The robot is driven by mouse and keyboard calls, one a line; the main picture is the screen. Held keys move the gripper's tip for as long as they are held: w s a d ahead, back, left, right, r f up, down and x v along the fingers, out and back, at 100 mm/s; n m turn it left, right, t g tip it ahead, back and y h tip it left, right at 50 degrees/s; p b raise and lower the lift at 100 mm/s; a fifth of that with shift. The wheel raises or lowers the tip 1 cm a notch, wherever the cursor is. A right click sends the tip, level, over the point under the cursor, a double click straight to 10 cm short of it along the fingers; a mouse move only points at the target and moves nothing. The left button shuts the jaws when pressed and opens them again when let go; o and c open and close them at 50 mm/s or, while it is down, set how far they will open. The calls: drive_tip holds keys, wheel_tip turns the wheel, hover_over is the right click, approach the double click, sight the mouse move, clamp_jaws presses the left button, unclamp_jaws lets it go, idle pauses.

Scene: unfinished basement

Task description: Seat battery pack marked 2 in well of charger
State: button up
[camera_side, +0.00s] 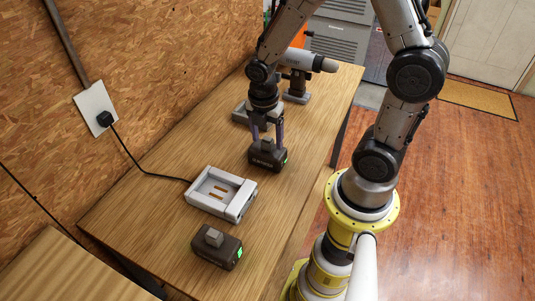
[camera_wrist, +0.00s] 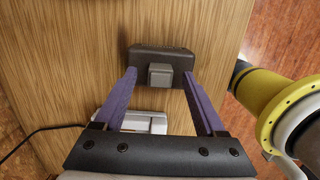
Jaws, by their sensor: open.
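One dark battery pack (camera_side: 267,156) with a grey top block and a green light stands on the table beyond the charger; it also shows in the wrist view (camera_wrist: 146,53). My gripper (camera_side: 266,140) is above this pack, its purple fingers open on either side of the grey block, with gaps in the wrist view (camera_wrist: 160,74). A second dark pack (camera_side: 217,248) with a green light sits near the front. I cannot read the marking on either pack. The grey charger (camera_side: 221,192) lies between them, its well empty; only part shows in the wrist view (camera_wrist: 145,122).
A black cord (camera_side: 145,168) runs from the charger to a wall outlet (camera_side: 96,110). Bare table (camera_side: 150,210) lies left of the charger.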

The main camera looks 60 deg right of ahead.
drive_tip(key=shift+f, duration=0.15)
clamp_jaws()
drive_tip(key=shift+w, duration=0.1)
idle(1.3)
